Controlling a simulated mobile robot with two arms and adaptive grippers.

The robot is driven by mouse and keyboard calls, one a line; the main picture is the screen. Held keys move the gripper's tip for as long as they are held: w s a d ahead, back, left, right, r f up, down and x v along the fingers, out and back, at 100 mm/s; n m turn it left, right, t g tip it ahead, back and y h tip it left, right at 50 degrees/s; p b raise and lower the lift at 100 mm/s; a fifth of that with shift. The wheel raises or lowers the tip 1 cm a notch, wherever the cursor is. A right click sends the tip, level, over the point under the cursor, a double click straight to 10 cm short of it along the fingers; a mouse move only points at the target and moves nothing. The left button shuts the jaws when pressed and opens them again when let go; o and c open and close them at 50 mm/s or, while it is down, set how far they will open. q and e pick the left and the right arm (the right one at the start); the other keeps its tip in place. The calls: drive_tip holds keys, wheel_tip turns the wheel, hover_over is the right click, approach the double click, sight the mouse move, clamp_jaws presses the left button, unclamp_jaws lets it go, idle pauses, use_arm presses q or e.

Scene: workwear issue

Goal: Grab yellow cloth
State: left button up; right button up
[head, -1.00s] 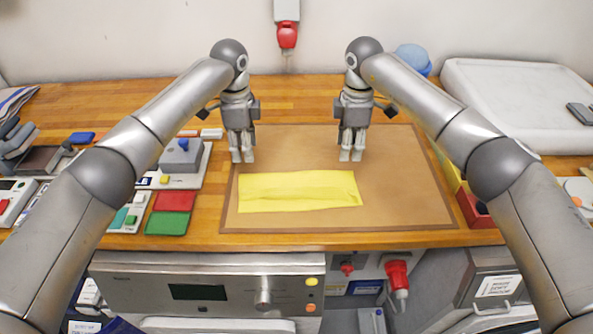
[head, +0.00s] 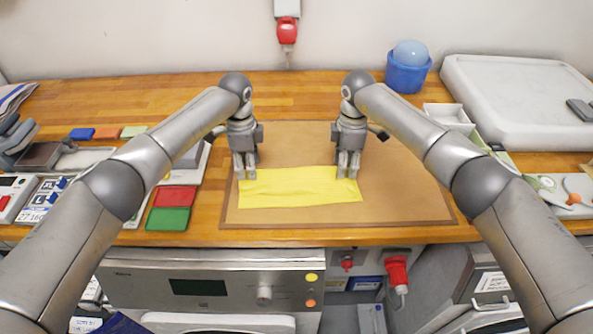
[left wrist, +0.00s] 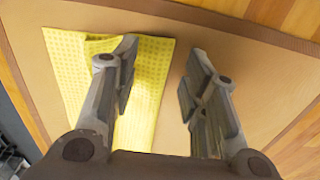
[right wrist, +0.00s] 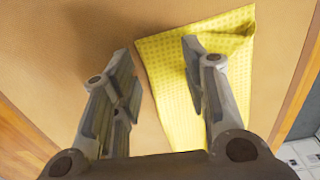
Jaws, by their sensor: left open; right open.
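The yellow cloth (head: 298,188) lies spread flat on the brown mat (head: 400,190) in the head view. My left gripper (head: 245,174) points down at the cloth's far left corner. In the left wrist view the cloth (left wrist: 150,90) runs under one finger of the open left gripper (left wrist: 158,85), and the other finger is over bare mat. My right gripper (head: 347,172) points down at the cloth's far right corner. In the right wrist view the cloth (right wrist: 165,75) lies under one finger of the open right gripper (right wrist: 160,82). Both grippers are empty; whether the fingertips touch the cloth, I cannot tell.
A red pad (head: 174,197) and a green pad (head: 168,219) lie left of the mat. A blue pot (head: 407,75) with a light blue ball stands behind. A white tray (head: 520,140) is at the back right. The mat's right side is clear.

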use_arm(q)
drive_tip(key=shift+f+b, duration=0.35)
drive_tip(key=shift+f, duration=0.05)
use_arm(e)
drive_tip(key=shift+f, duration=0.4)
use_arm(q)
drive_tip(key=shift+f, duration=0.1)
use_arm(e)
drive_tip(key=shift+f, duration=0.15)
drive_tip(key=shift+f, duration=0.1)
use_arm(q)
drive_tip(key=shift+c, duration=0.5)
use_arm(e)
drive_tip(key=shift+c, duration=0.5)
use_arm(q)
drive_tip(key=shift+s, duration=0.1)
clamp_jaws()
use_arm(e)
drive_tip(key=shift+s+f, duration=0.1)
clamp_jaws()
use_arm(q)
drive_tip(key=shift+a, duration=0.1)
